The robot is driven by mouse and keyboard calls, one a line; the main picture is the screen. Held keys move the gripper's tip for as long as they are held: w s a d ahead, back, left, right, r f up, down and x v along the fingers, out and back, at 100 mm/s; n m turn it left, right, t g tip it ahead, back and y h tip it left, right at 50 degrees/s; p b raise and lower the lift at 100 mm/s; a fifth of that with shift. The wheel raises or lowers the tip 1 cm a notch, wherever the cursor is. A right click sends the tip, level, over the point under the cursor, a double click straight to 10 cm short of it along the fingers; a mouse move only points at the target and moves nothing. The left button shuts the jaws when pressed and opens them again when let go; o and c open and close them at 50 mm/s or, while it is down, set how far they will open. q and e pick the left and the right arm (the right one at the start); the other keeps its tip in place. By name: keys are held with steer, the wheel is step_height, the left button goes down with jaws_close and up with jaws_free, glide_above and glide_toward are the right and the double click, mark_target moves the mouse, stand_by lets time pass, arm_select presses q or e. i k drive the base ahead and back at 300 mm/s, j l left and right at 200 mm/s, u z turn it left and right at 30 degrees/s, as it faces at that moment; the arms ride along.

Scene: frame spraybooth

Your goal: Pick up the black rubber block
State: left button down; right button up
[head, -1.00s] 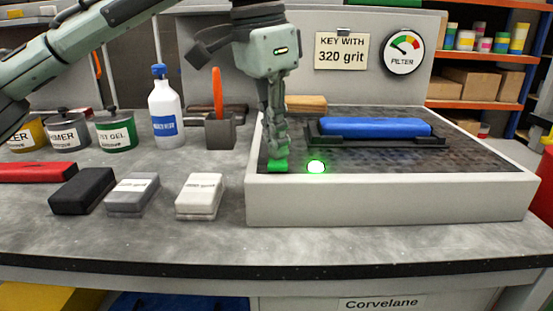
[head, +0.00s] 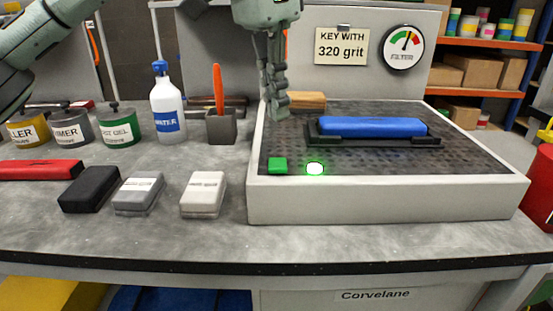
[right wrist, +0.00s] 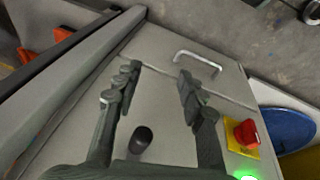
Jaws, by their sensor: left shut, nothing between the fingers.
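The black rubber block (head: 90,189) lies on the grey bench at the left in the head view, left of a grey block (head: 138,194) and a white block (head: 204,194). My left gripper (head: 279,112) is shut and empty. It hangs above the left part of the booth's dark perforated bed, above and behind a green button (head: 277,165), well to the right of the black block. In the right wrist view my right gripper (right wrist: 155,85) is open with nothing between its fingers. It faces a pale cabinet front with a handle. The black block does not show there.
A red block (head: 40,169) lies behind the black block. Several tins, a water bottle (head: 166,105) and a holder (head: 221,127) stand behind. The raised booth (head: 385,200) carries a blue bar (head: 373,126) and a lit green lamp (head: 315,168). The bench front is clear.

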mark_target(89, 192)
steer(key=k, duration=1.5)
